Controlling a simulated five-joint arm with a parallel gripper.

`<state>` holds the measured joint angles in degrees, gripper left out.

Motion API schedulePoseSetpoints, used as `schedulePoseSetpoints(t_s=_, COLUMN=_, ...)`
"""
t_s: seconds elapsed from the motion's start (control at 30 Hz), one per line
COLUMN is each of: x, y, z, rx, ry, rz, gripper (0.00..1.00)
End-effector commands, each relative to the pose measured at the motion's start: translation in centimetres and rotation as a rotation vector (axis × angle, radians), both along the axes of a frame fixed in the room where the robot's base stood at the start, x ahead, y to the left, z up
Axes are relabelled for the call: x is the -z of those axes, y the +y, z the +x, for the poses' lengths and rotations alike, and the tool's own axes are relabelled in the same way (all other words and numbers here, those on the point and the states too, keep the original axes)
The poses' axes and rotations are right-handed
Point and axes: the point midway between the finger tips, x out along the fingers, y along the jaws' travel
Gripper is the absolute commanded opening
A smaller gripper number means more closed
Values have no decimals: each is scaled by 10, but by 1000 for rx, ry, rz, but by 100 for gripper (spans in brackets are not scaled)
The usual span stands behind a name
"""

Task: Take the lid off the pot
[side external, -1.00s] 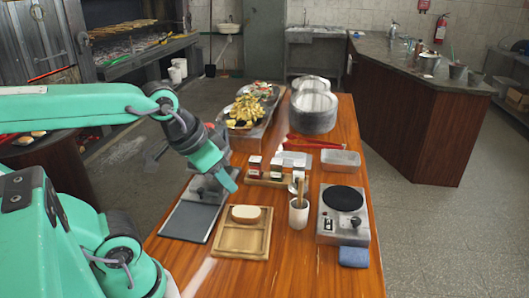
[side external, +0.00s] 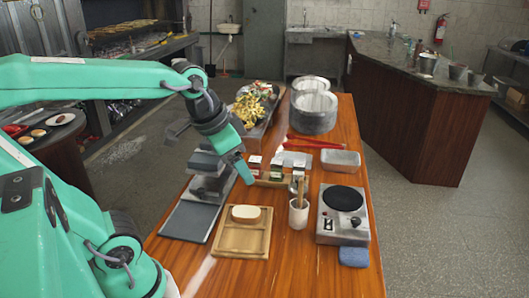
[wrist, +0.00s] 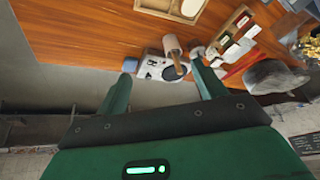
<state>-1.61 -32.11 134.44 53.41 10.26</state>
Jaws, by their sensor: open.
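My gripper (side external: 244,172) is over the table's left part, above and behind the wooden tray, pointing down. In the wrist view its two fingers (wrist: 163,68) are spread apart with nothing between them. A stack of round grey metal pots (side external: 314,114) stands at the back of the table, well away from my gripper. A pale round top shows on it, but I cannot tell if it is a lid. In the wrist view a grey rounded object (wrist: 276,76) at the right may be that stack. I see no clearly lidded pot.
A hotplate (side external: 343,214) stands at the right. A cup with a wooden handle (side external: 298,215) is left of it. A wooden tray (side external: 240,242) holds a light block. Small boxes (side external: 277,167), a metal pan (side external: 340,160) and a food platter (side external: 250,106) stand farther back.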

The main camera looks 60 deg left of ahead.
Motion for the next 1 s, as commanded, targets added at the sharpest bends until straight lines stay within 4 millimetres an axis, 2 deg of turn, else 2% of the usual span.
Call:
schedulePoseSetpoints(t_s=0.23, x=-6, y=11, z=46, rx=134, ry=74, rz=64, gripper=70)
schedulePoseSetpoints(t_s=0.5, x=0, y=25, z=97, rx=287, ry=151, rz=119, gripper=70)
schedulePoseSetpoints(t_s=0.77, x=17, y=41, z=145, rx=439, ry=221, rz=157, gripper=70)
schedulePoseSetpoints(t_s=1.0, x=43, y=59, z=188, rx=582, ry=283, rz=178, gripper=70)
